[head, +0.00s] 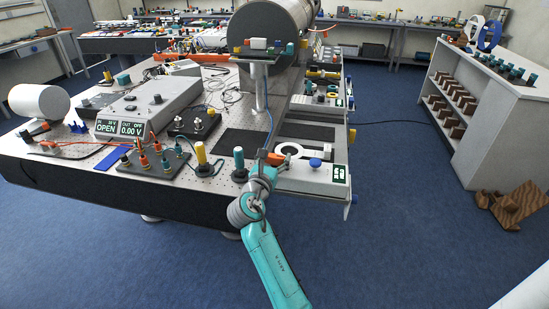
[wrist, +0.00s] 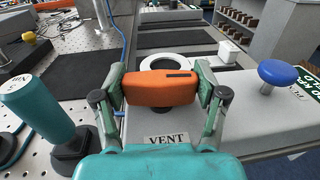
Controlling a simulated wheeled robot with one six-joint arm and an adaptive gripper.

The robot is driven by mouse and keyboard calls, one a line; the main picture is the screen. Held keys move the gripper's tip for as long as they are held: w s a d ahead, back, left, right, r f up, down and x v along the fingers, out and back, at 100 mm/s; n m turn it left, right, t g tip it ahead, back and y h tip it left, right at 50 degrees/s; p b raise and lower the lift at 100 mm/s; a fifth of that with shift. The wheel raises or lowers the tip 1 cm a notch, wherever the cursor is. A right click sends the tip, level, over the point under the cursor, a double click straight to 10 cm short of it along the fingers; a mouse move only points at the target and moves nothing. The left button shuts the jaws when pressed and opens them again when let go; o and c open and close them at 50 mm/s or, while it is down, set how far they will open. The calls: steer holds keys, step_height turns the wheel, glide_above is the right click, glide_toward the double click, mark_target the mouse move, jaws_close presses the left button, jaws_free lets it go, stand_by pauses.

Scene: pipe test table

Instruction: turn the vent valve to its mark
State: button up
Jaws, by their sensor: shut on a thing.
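The vent valve's orange handle (wrist: 162,88) lies crosswise between the two fingers of my gripper (wrist: 160,95) in the wrist view, with a dark slot near its right end. My gripper is shut on it. A "VENT" label (wrist: 168,139) shows on the grey housing just in front of the handle. In the head view my gripper (head: 265,165) is at the front right of the table, and part of the orange handle (head: 277,159) shows there. The valve's mark cannot be made out; the gripper hides much of the valve base.
A blue knob (wrist: 279,73) stands right of the handle, and a teal-topped post (wrist: 38,107) stands close on the left. A white ring (wrist: 176,62) lies just behind the handle.

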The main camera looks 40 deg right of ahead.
mark_target(274, 155)
steer(key=m+g+h, duration=0.1)
steer(key=m+g, duration=0.1)
steer(key=g, duration=0.2)
steer(key=m+g+h, duration=0.1)
steer(key=m+g, duration=0.2)
steer(key=shift+w+r+g+h, duration=0.1)
steer(key=shift+g+h, duration=0.3)
steer(key=shift+m+g, duration=2)
steer(key=shift+g, duration=0.9)
steer(key=shift+g+y, duration=0.3)
steer(key=o, duration=1.2)
steer(key=shift+c, duration=0.2)
step_height(274, 155, up, 10)
steer(key=shift+f, duration=0.1)
